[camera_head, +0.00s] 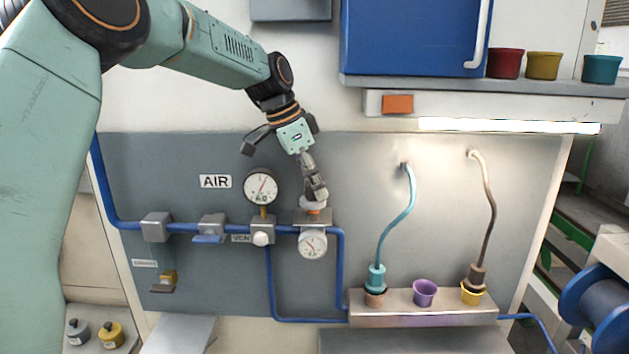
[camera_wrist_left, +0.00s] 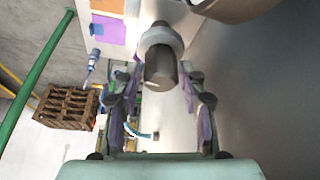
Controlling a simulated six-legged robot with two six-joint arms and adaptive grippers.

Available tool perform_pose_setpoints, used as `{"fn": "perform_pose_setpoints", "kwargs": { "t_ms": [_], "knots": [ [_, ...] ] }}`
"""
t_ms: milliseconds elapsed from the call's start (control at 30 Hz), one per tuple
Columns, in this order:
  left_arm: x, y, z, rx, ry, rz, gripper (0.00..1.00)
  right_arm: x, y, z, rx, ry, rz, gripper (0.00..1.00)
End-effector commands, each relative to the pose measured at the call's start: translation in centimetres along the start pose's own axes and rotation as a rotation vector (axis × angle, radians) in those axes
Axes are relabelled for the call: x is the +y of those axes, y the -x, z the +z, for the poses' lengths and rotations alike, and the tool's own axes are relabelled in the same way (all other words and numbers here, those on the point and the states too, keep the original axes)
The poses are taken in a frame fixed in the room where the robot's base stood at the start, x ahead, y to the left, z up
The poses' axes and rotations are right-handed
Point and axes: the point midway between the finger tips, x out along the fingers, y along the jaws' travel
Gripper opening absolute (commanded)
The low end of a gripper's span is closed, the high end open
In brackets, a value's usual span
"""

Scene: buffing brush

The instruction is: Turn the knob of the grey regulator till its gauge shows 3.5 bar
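The grey regulator (camera_head: 328,217) sits on the blue pipe at the middle of the panel. Its round white gauge (camera_head: 312,244) is just below; a red needle shows, but the scale is too small to read. Contact cannot be told. My right gripper is out of view.
Another gauge (camera_head: 261,187) stands close left of the gripper, above a valve with a white knob (camera_head: 261,239). A blue-handled valve (camera_head: 211,229) is further left. Right are hanging hoses (camera_head: 409,205) and a metal shelf with cups (camera_head: 424,310). A blue cabinet (camera_head: 410,35) hangs above.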

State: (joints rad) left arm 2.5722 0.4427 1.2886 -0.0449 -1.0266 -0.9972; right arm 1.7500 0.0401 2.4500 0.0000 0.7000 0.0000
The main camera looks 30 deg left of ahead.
Motion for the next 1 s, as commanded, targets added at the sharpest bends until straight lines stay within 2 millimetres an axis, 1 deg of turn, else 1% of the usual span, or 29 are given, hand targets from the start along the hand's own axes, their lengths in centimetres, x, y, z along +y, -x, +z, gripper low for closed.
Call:
{"fn": "perform_pose_setpoints", "kwargs": {
  "t_ms": [33, 100, 367, 467, 567, 800, 900, 1000],
  "knots": [
    [0.0, 0.1, 0.0, 0.001, 0.0, -0.001, 0.48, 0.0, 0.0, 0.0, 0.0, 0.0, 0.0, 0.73],
    [0.0, 0.1, -0.1, 0.002, 0.0, -0.002, 0.54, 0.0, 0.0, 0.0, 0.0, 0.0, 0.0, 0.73],
    [-0.1, 0.2, -0.1, 0.003, 0.0, -0.004, 0.54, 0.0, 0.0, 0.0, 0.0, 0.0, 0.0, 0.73],
    [-0.1, 0.6, -0.2, 0.004, -0.001, -0.005, 0.54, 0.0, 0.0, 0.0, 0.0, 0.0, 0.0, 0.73],
    [-0.1, 1.9, -0.2, 0.006, -0.001, -0.007, 0.54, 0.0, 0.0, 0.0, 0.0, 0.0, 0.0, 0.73],
    [-0.1, 6.8, -0.1, 0.006, -0.001, -0.007, 0.54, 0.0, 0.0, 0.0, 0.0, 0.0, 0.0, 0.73],
    [-0.1, 8.7, -0.1, 0.006, 0.0, -0.007, 0.54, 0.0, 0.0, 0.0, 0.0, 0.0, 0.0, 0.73],
    [-0.1, 10.2, -0.1, 0.005, 0.001, -0.005, 0.54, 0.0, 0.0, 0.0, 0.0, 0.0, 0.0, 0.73]
  ]
}}
